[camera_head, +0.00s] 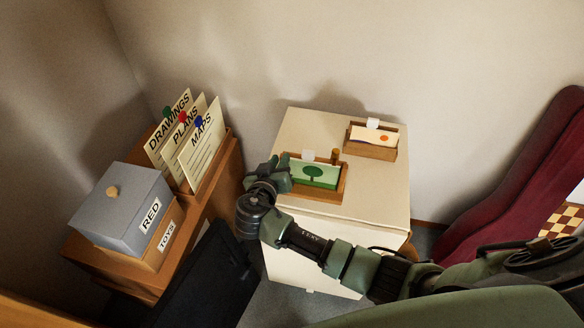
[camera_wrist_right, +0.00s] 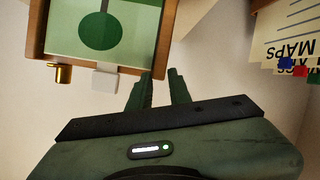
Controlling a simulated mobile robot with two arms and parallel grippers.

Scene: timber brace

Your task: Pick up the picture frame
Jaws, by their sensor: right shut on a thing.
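The picture frame (camera_head: 344,183) has a wooden border around a green picture of a dark green tree. It sits on top of the cream cabinet, and it also shows in the right wrist view (camera_wrist_right: 165,38). My right gripper (camera_head: 286,170) reaches its left side in the head view. In the right wrist view the two fingers (camera_wrist_right: 162,78) are at the frame's side edge, one on each side, shut on it. A white tab and a small brass knob (camera_wrist_right: 63,73) are at the frame's edge. My left gripper is not in view.
A second wooden frame (camera_head: 372,150) with an orange dot stands at the cabinet's (camera_head: 300,125) back right. A brown cabinet at left holds a grey box (camera_head: 120,205) and labelled cards (camera_head: 203,145). A dark red case (camera_head: 520,180) leans at right.

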